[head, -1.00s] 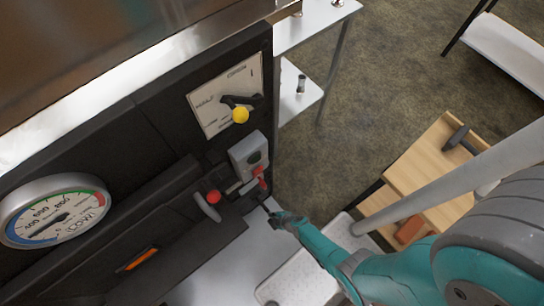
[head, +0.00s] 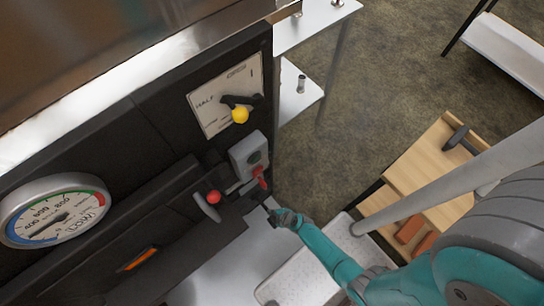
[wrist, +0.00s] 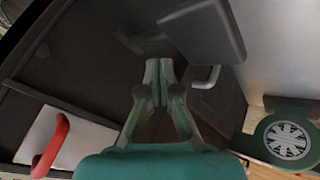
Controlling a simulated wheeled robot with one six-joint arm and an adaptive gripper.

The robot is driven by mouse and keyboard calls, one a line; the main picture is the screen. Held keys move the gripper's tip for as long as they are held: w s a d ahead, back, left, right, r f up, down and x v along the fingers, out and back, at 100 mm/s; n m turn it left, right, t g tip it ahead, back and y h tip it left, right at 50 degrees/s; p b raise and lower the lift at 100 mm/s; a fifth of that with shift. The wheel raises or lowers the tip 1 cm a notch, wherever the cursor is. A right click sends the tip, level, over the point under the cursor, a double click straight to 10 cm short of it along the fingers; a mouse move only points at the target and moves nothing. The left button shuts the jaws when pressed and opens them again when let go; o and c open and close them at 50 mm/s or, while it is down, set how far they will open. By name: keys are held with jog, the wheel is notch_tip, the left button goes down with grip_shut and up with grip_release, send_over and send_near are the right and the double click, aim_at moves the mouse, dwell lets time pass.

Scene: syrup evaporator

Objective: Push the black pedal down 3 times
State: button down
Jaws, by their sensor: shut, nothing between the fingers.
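The black pedal (wrist: 203,40) shows in the wrist view as a dark flat pad on a bent pale metal rod, at the top, right of my fingertips. My gripper (wrist: 158,72) is shut and empty, its fingertips pointing at the dark panel beside the pedal. I cannot tell whether they touch it. In the head view my gripper (head: 276,217) is just right of the lower end of the black panel. I cannot pick out the pedal clearly there.
The black panel carries a round gauge (head: 55,212), a yellow-knobbed lever (head: 240,116), a red knob (head: 213,197) and a grey box (head: 249,154) with a red lever below. A red handle (wrist: 50,147) and a green round part (wrist: 287,138) show in the wrist view. A wooden shelf (head: 425,165) stands right.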

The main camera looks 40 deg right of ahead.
jog(key=shift+w+r, duration=0.2)
jog(key=shift+r, duration=1.05)
jog(key=shift+w+r, duration=0.15)
jog(key=shift+r, duration=1.05)
jog(key=s+d+r+m+t+h, duration=0.1)
jog(key=s+r+m+t, duration=0.15)
jog(key=s+r, duration=0.6)
jog(key=s+r+m+t+h, duration=0.1)
jog(key=s+r+m, duration=0.35)
jog(key=r, duration=0.75)
jog(key=s+r+m+t, duration=0.2)
jog(key=s+r, duration=0.1)
jog(key=r, duration=1.2)
jog(key=s+r+m+t, duration=0.2)
jog(key=s+r, duration=0.1)
jog(key=r, duration=1.2)
jog(key=shift+a+r, duration=0.2)
